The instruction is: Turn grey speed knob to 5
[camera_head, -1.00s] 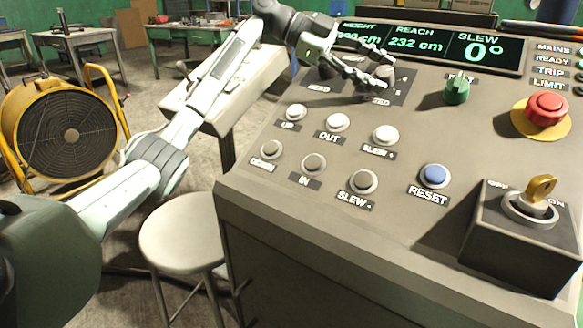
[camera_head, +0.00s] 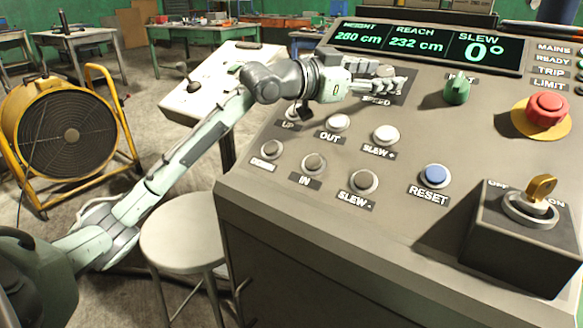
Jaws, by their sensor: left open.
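The grey speed knob (camera_head: 386,71) is at the back of the sloping control panel, below the display. My left gripper lies across in front of it and hides most of it. The SPEED label (camera_head: 376,100) shows just below the fingers. My left gripper (camera_head: 400,84) is open, with its fingers pointing right. I cannot tell whether a finger touches the knob. The knob's pointer and scale are hidden. My right gripper is not in view.
A green knob (camera_head: 456,91) and a red emergency button (camera_head: 545,109) are to the right. Several white and grey push buttons, a blue reset button (camera_head: 435,175) and a key switch (camera_head: 540,188) are nearer. A stool (camera_head: 184,236) and a yellow fan (camera_head: 70,135) stand left.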

